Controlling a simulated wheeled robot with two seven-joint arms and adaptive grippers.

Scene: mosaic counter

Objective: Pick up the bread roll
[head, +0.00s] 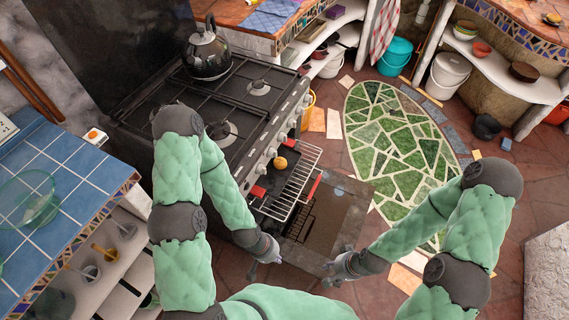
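A small round golden-brown bread roll (281,163) shows in the head view, on or just above a dark surface at the left part of the pulled-out oven rack (307,160), close to the stove front. Its underside is too small to make out. My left gripper (266,267) is below the rack in the picture, near the oven door's left side, apart from the roll. It looks open and empty. My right gripper (333,270) is at the right near corner of the open oven door (345,207), farther from the roll. It also looks open and empty.
The stove (232,110) carries a dark kettle (207,52); its front has knobs. A blue-tiled counter (75,165) with a glass bowl (28,198) stands at left. A green mosaic floor patch (395,150) lies clear at right. Shelves with buckets stand behind.

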